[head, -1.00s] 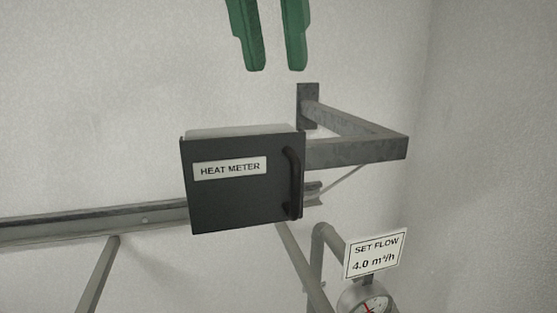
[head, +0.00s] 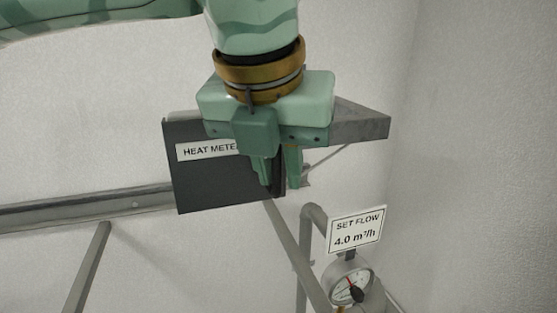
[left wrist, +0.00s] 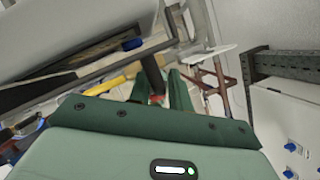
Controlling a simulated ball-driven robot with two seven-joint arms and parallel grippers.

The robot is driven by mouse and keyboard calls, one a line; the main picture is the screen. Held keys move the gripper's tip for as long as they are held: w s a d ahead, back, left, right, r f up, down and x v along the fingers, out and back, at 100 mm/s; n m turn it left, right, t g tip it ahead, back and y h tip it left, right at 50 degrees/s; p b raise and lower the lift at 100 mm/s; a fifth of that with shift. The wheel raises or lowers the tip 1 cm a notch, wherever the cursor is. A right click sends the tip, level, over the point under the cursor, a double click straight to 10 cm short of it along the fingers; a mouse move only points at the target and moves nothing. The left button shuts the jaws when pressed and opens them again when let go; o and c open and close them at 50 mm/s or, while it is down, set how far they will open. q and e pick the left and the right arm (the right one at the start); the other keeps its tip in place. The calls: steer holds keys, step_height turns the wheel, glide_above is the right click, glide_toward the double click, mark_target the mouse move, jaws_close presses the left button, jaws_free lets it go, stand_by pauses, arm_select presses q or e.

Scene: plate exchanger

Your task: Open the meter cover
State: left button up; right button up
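The meter cover (head: 205,185) is a dark grey panel with a white HEAT METER label (head: 205,150), partly hidden by my gripper. It looks closed. Its black bar handle (head: 278,178) is upright at the right edge. My left gripper (head: 278,176) is in front of that edge with one green finger on each side of the handle. In the left wrist view the dark handle (left wrist: 153,72) stands between the fingers (left wrist: 160,90). The gap is narrow, and I cannot tell whether the fingers press on the handle. My right gripper is out of view.
A grey steel bracket (head: 362,124) juts out right of the cover. A horizontal rail (head: 90,207) runs left along the wall. Below right are a SET FLOW sign (head: 356,230), a round gauge (head: 349,281) and pipes (head: 312,225). The wall area at far right is bare.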

arm_select(q)
steer(key=shift+w+a, duration=0.1)
steer(key=shift+a, duration=0.05)
steer(key=c, duration=0.3)
jaws_close()
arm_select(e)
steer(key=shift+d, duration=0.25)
